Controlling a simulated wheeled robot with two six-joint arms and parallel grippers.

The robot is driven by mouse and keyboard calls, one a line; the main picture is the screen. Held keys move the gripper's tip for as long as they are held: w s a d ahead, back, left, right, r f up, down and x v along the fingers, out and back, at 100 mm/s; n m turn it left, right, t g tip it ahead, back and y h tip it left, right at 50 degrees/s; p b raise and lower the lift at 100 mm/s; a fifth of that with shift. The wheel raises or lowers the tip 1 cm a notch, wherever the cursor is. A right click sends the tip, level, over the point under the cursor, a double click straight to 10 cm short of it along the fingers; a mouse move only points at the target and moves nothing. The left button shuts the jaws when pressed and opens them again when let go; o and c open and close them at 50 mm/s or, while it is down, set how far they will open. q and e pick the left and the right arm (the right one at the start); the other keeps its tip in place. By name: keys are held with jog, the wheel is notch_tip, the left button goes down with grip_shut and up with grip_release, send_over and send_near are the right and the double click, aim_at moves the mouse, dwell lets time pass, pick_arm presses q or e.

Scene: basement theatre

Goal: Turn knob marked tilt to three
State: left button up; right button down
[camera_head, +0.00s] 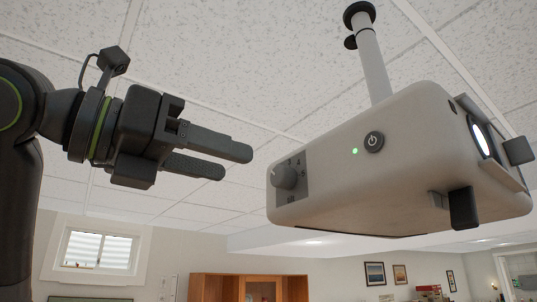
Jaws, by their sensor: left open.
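A white projector (400,160) hangs from the ceiling on a pole. A grey knob (284,175) sits on a darker panel (303,180) at the left end of its side face. The panel has small marks, too small to read here, and I cannot tell which mark the knob points to. My left gripper (238,163) is open and empty, to the left of the knob, with its fingers pointing right toward the projector. A gap shows between the fingertips and the knob. My right gripper is not in view.
A round power button (374,141) and a lit green light (355,151) are on the same face. The pole (374,65) rises to the ceiling. The space around my left gripper is clear. A wooden cabinet (235,287) and a window (98,250) are far below.

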aim_at(276, 177)
pick_arm(q)
jog(key=p+x, duration=0.2)
jog(key=x, duration=0.3)
jog(key=shift+w+d+r+p, duration=0.1)
jog(key=shift+w+d+p, duration=0.2)
jog(key=shift+p, duration=0.05)
jog(key=shift+x, duration=0.85)
jog(key=shift+a, duration=0.1)
jog(key=shift+c, duration=0.9)
jog(key=c, duration=0.8)
